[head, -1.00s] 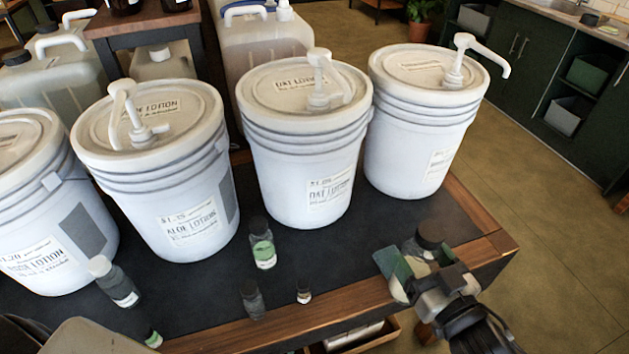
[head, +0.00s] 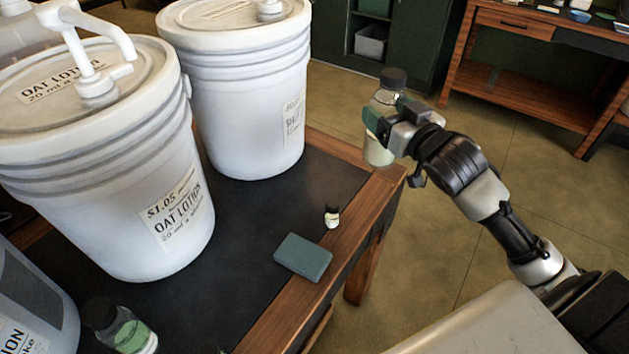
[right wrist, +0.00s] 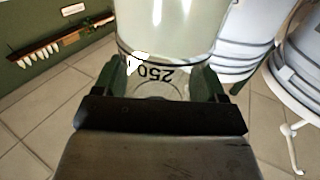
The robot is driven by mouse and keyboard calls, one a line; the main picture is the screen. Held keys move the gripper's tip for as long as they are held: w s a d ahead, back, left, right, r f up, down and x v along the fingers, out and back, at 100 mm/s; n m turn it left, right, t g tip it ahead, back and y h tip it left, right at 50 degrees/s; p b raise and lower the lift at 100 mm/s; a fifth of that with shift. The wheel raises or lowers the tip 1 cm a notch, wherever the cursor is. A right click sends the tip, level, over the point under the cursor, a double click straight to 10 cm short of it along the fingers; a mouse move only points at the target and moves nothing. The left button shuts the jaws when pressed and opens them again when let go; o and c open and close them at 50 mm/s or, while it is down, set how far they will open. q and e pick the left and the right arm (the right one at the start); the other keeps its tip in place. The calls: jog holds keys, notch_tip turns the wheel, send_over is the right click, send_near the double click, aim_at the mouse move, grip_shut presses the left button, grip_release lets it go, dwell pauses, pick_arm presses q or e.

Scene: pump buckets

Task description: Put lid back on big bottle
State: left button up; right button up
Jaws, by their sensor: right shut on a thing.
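A big clear bottle (head: 379,148) with pale contents is held upright in my right gripper (head: 384,122), off the right end of the table. A black lid (head: 393,78) sits at the top of the bottle; whether it is screwed tight I cannot tell. In the right wrist view the bottle (right wrist: 165,35) is between the two fingers of my right gripper (right wrist: 160,82), with an upside-down "250" mark on it. The lid does not show there. My left gripper is not in view.
Open floor (head: 440,250) lies right of the table.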

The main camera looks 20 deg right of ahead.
jog(key=shift+s+r, duration=0.15)
jog(key=shift+s, duration=0.05)
pick_arm(q)
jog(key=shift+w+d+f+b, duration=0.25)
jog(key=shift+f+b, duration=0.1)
jog(key=shift+b, duration=0.1)
pick_arm(e)
jog(key=w+a+f, duration=0.7)
jog(key=w, duration=0.2)
jog(key=shift+a, duration=0.3)
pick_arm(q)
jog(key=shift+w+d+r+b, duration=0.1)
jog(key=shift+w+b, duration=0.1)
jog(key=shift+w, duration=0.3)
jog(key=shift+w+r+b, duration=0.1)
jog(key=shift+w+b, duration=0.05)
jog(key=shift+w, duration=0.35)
pick_arm(e)
notch_tip(320, 180, down, 4)
jog(key=shift+f, duration=0.1)
